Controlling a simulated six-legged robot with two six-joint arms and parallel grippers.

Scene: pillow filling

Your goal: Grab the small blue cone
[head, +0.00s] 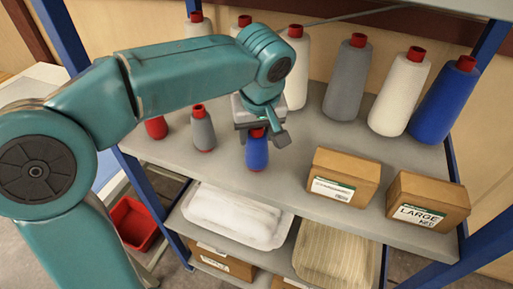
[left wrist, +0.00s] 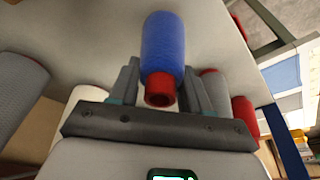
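The small blue cone (head: 257,153) stands upright on the grey shelf, with its red top just under my left gripper (head: 262,132). In the left wrist view the blue cone (left wrist: 163,45) lies between the two fingers of my left gripper (left wrist: 162,72), its red end towards the camera. The fingers are apart, one on each side of the cone. Whether either finger touches it is hard to tell. In the head view the right-hand finger stands clear of the cone's side. My right gripper is in neither view.
A small grey cone (head: 203,132) and a small red cone (head: 156,127) stand to the left. Large cones, including a grey one (head: 346,80) and a blue one (head: 444,102), stand behind. Two cardboard boxes (head: 343,172) (head: 428,200) sit on the right. Bare shelf (head: 305,125) lies between.

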